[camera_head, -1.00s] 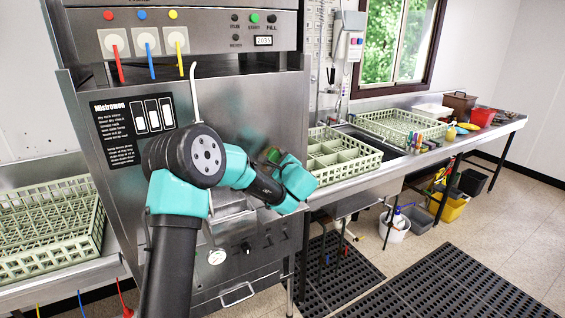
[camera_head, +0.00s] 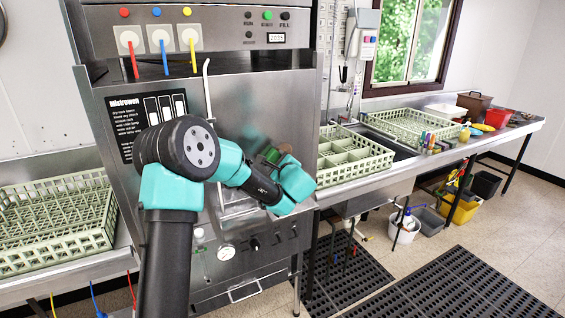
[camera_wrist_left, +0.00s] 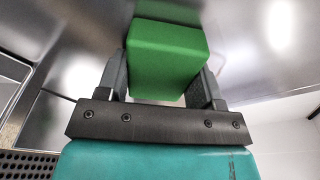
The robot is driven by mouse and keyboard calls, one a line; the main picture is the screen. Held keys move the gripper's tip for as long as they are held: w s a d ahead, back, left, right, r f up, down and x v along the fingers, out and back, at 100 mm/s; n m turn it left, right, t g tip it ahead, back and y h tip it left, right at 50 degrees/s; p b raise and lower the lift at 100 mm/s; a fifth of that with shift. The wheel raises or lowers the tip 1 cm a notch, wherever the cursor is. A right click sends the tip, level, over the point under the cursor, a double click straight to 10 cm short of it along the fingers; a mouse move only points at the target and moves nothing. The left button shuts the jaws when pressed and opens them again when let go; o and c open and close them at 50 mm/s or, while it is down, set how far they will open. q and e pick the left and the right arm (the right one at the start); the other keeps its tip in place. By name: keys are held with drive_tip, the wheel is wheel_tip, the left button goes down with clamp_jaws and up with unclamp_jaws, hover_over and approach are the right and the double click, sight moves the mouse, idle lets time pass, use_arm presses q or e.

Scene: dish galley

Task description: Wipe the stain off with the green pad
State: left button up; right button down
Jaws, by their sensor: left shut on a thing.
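My left gripper (camera_wrist_left: 162,78) is shut on the green pad (camera_wrist_left: 168,50), with one dark finger on each side of it in the left wrist view. The pad's far part reaches past the fingers, close to a shiny metal surface; I cannot tell whether it touches. In the head view a small part of the pad (camera_head: 272,154) shows behind my teal wrist, in front of the steel dish machine (camera_head: 245,110). The stain is not clearly visible in either view. My right gripper is not in view.
Green racks stand on the left counter (camera_head: 55,215) and on the right counter (camera_head: 350,157), with another rack (camera_head: 410,128) beyond. A thin pale pipe (camera_head: 207,90) runs down the machine front. Black mats (camera_head: 430,285) lie on the floor.

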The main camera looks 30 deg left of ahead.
sight(294, 151)
use_arm(q)
drive_tip(key=shift+r, duration=0.1)
idle(0.3)
drive_tip(key=shift+a+r, duration=0.1)
drive_tip(key=shift+r, duration=0.7)
drive_tip(key=shift+w, duration=0.1)
drive_tip(key=shift+w+d+f, duration=0.1)
drive_tip(key=shift+w+d, duration=0.5)
drive_tip(key=shift+w, duration=0.2)
drive_tip(key=shift+w+d, duration=0.6)
drive_tip(key=shift+w, duration=0.15)
drive_tip(key=shift+c, duration=0.3)
drive_tip(key=shift+w+d, duration=0.5)
drive_tip(key=shift+w, duration=0.35)
drive_tip(key=shift+w+d, duration=0.5)
drive_tip(key=shift+w, duration=0.35)
drive_tip(key=shift+w+f+v, duration=0.1)
drive_tip(key=shift+f+v, duration=0.05)
drive_tip(key=shift+v, duration=1.35)
drive_tip(key=shift+w+f+v, duration=0.1)
drive_tip(key=shift+f+v, duration=0.05)
drive_tip(key=shift+v, duration=1.3)
